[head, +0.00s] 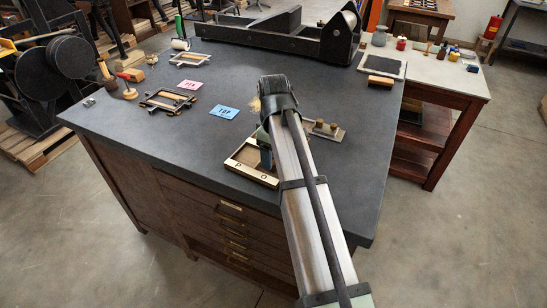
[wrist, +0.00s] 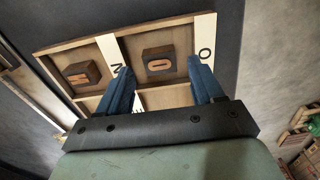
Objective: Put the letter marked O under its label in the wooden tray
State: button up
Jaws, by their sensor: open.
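The wooden tray (wrist: 190,97) lies on the dark bench top, and its front strip shows P and O in the head view (head: 243,168). In the wrist view a dark block (wrist: 158,62) with an orange face that looks like an O sits in a compartment beside the white strip with the O label (wrist: 204,52). My gripper (wrist: 160,67) is open, its blue fingers on either side of this block's compartment. I cannot tell whether they touch the block. In the head view my arm hides part of the tray, and a blue finger (head: 265,152) shows over it.
Another block (wrist: 82,74) sits in a different compartment, beside the strip marked N (wrist: 117,67). A blue card (head: 224,112), a pink card (head: 190,85) and a small frame (head: 169,101) lie left. A plate with knobs (head: 324,132) is right of my arm.

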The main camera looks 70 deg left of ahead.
notch_tip(320, 180, up, 10)
dwell(0.5)
dwell(0.4)
